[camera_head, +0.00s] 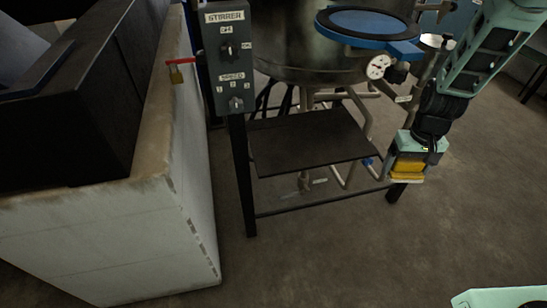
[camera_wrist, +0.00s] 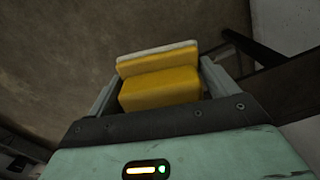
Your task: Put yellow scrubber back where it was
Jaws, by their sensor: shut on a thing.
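The yellow scrubber (camera_head: 408,168) is held in my gripper (camera_head: 407,172), at the right of the head view. In the wrist view the scrubber (camera_wrist: 160,88) is a yellow block with a pale layer along its far edge. It sits between the two fingers of my gripper (camera_wrist: 158,82), which are shut on it. In the head view the gripper points down, beside the right front leg of the vessel stand. I cannot tell how far the scrubber is from the leg or whether they touch.
A dark shelf plate (camera_head: 315,140) lies in the stand under the steel vessel (camera_head: 300,65). Pipes and a gauge (camera_head: 377,67) are near my arm. A stirrer control box (camera_head: 230,60) and a pale block wall (camera_head: 170,190) stand left. The floor (camera_head: 340,255) in front is clear.

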